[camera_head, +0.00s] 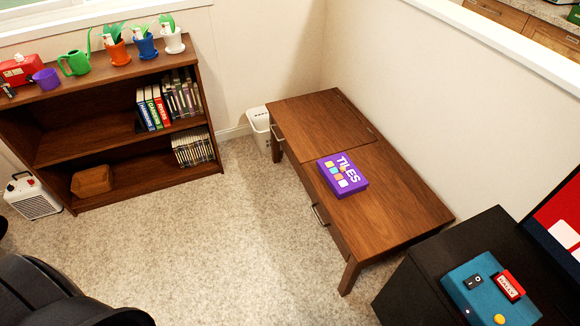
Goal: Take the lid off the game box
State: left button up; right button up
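The game box (342,175) is a small flat purple box with "TILES" and several coloured squares on its top. It lies on the low wooden table (405,214), near the middle of the front edge. Its lid appears to be on, and no gap shows at this size. Neither of my grippers is in view, and nothing touches the box.
The table has metal handles on its front. A bookshelf (95,152) stands left. Carpet before the table is clear.

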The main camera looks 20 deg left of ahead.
aim_at(346, 179)
jog(key=u, duration=0.25)
jog(key=i+j+z, duration=0.35)
jog(key=i+j, duration=0.7)
jog(key=j, duration=0.15)
